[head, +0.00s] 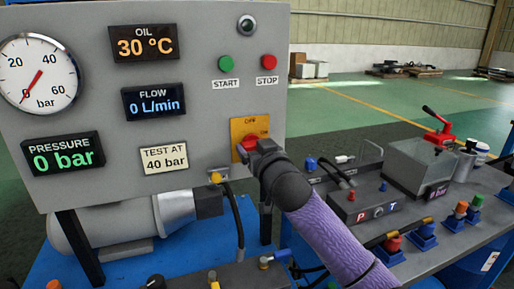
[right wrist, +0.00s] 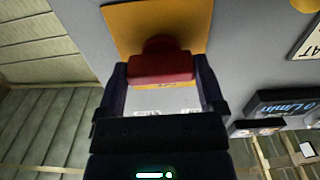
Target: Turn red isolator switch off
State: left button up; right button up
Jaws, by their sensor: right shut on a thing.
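The red isolator switch (head: 249,142) sits on a yellow plate (head: 237,128) low on the right side of the grey panel. OFF is printed at the top of the plate, and ON shows at the right, close to the handle. My right gripper (head: 254,149) is at the switch and covers part of it. In the right wrist view the red handle (right wrist: 161,67) lies between the two fingers of my right gripper (right wrist: 160,75), against the yellow plate (right wrist: 185,18). The gripper is shut on the handle. My left gripper is not in view.
The panel has a green START button (head: 226,62), a red STOP button (head: 269,62), a pressure gauge (head: 38,75) and displays reading 0 bar, 0 L/min and 30 °C. A bench (head: 440,240) with a clear box, valves and colored fittings stands at the right, below my forearm.

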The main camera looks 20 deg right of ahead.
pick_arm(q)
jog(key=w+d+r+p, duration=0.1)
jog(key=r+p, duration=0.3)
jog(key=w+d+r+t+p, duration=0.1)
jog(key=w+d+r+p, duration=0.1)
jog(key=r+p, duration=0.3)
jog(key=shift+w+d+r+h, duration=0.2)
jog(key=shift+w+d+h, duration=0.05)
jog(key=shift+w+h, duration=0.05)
pick_arm(e)
jog(key=n, duration=1.7)
jog(key=shift+a, duration=0.1)
pick_arm(q)
jog(key=shift+p, duration=0.3)
pick_arm(e)
jog(key=shift+n, duration=0.5)
jog(key=o, duration=1)
jog(key=shift+c, duration=0.2)
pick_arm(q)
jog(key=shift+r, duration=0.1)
pick_arm(e)
jog(key=shift+s, duration=0.1)
